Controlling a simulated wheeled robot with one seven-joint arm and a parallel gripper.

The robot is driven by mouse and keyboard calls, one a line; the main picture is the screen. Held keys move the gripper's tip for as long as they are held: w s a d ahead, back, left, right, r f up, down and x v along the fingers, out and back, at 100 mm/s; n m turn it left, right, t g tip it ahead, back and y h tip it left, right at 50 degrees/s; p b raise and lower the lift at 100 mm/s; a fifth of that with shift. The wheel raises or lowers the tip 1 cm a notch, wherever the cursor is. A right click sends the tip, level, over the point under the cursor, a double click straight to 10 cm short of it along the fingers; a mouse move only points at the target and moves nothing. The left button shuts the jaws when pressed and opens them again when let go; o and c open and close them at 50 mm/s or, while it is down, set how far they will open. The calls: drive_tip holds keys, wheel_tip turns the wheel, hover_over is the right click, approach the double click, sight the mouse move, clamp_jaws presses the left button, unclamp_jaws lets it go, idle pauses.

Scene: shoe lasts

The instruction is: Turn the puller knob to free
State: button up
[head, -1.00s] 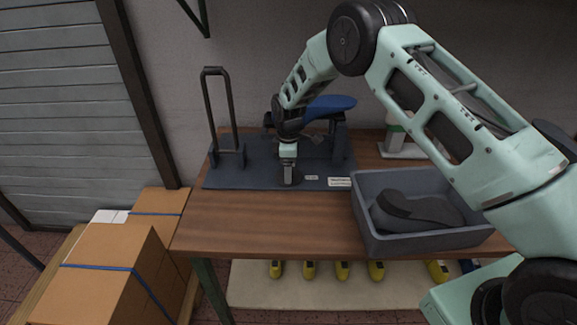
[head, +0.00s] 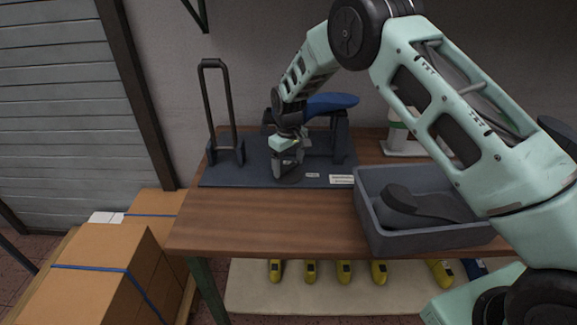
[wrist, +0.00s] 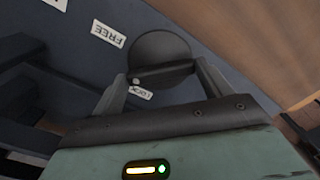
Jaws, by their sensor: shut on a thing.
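The puller knob (wrist: 160,52) is a dark round disc on the blue-grey base plate (head: 225,175). In the head view the knob (head: 288,179) shows low under my gripper (head: 287,168). In the wrist view my gripper (wrist: 163,75) has a finger on each side of the knob and is shut on it. A small pale mark sits on the knob's rim, close to the partly covered LOCK label (wrist: 143,93). The FREE label (wrist: 107,34) lies apart, left of the knob in the wrist view. A blue last (head: 332,104) sits on the puller behind my gripper.
A tall dark handle (head: 231,100) rises at the plate's left. A grey bin (head: 375,235) with a dark shoe shape (head: 425,205) stands right on the wooden table (head: 260,220). Cartons (head: 90,265) stand left below. The table front is bare.

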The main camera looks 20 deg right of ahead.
sight(288, 166)
drive_tip(key=m+b, duration=0.1)
drive_tip(key=m, duration=0.3)
drive_tip(key=shift+m, duration=0.3)
drive_tip(key=m, duration=0.4)
drive_tip(key=shift+m, duration=0.3)
drive_tip(key=o, duration=0.7)
drive_tip(key=shift+r, duration=0.15)
wheel_tip(288, 166, up, 17)
drive_tip(key=b, duration=0.2)
drive_tip(key=shift+r+b, duration=0.1)
drive_tip(key=shift+b, duration=0.25)
drive_tip(key=shift+s, duration=0.1)
